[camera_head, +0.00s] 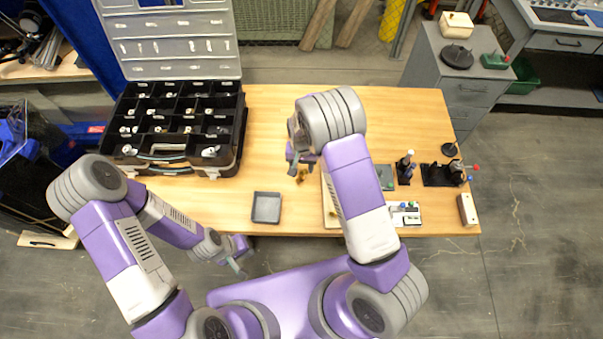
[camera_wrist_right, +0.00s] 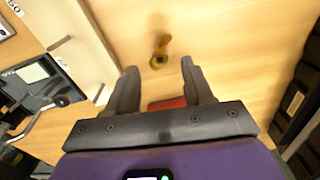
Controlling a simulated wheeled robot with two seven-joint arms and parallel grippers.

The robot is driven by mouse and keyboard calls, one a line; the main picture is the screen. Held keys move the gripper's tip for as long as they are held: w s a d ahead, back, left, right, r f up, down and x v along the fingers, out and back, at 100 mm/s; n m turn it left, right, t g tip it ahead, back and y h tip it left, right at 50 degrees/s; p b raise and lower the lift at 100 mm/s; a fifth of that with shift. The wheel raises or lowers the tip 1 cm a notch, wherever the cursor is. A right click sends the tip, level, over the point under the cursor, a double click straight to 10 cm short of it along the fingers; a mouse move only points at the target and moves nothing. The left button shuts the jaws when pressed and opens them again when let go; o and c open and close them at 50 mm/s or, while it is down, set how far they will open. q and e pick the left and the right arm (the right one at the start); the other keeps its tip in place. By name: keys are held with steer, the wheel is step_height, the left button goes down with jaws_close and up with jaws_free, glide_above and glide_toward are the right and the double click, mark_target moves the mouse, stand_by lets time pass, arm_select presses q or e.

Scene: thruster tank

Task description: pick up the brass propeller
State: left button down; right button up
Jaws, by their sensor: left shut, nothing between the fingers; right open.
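The brass propeller (camera_head: 302,174) lies on the wooden table, partly hidden by my right gripper in the head view. In the right wrist view the propeller (camera_wrist_right: 160,50) shows just beyond the fingertips, roughly centred between them. My right gripper (camera_head: 297,160) is over the table beside the propeller; its fingers (camera_wrist_right: 158,68) are open with nothing held. My left gripper (camera_head: 240,265) is shut and empty, off the table's front edge, away from the propeller.
An open organizer case (camera_head: 240,150) with small parts stands on the left of the table. A grey tray (camera_head: 267,207) sits near the front edge. A pale board (camera_head: 329,212), partly behind my right arm, and small black stands (camera_head: 437,175) lie to the right.

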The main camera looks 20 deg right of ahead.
mark_target(302, 171)
step_height(302, 171, down, 4)
steer(key=shift+w+f, duration=0.1)
jaws_close()
